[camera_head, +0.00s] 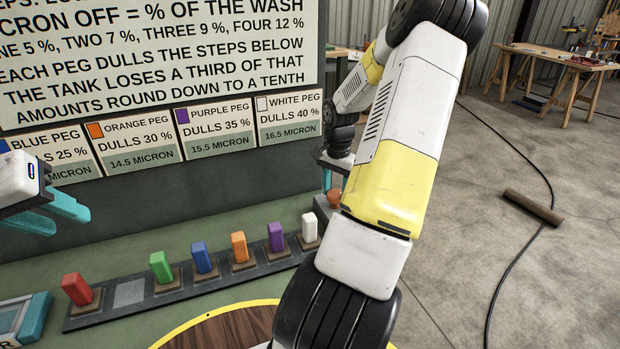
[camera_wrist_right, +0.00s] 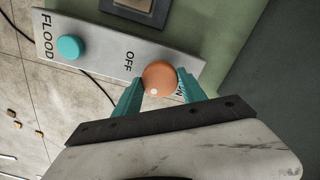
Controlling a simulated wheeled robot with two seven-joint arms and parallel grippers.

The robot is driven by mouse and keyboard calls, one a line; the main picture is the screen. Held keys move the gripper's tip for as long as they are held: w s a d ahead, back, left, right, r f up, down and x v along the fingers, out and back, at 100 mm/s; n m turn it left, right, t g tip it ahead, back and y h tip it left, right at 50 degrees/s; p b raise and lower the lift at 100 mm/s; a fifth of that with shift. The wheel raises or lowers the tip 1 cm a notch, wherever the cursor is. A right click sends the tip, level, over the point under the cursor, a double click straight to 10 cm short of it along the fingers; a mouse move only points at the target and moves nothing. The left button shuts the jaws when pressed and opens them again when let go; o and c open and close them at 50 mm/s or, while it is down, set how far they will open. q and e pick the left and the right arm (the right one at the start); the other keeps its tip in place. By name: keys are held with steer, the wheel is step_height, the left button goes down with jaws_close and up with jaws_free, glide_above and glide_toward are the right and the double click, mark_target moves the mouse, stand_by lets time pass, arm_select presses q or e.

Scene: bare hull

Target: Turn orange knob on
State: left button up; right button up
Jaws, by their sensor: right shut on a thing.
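The orange knob (camera_wrist_right: 159,76) sits on a pale panel (camera_wrist_right: 105,42) in the right wrist view, between the word OFF and a partly covered word ending in N. A small white dot shows on its lower part. My right gripper (camera_wrist_right: 160,88) is shut on the knob, one teal finger on each side. In the head view the orange knob (camera_head: 334,196) is small, just below my right gripper (camera_head: 334,180), which my right arm partly hides. My left gripper (camera_head: 50,212) is at the left edge, empty, with its teal fingers apart.
A teal knob (camera_wrist_right: 69,47) marked FLOOD is on the same panel. A dark rail (camera_head: 190,290) holds several coloured pegs in front of a sign board (camera_head: 160,60). A round wooden top (camera_head: 225,333) is at the bottom. Open concrete floor lies right, with a cable and a brown bar (camera_head: 533,206).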

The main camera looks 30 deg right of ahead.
mark_target(336, 193)
steer(key=shift+n, duration=1.6)
steer(key=o, duration=1.4)
steer(key=shift+c, duration=0.2)
steer(key=shift+r, duration=0.1)
step_height(336, 193, up, 7)
steer(key=shift+r, duration=0.35)
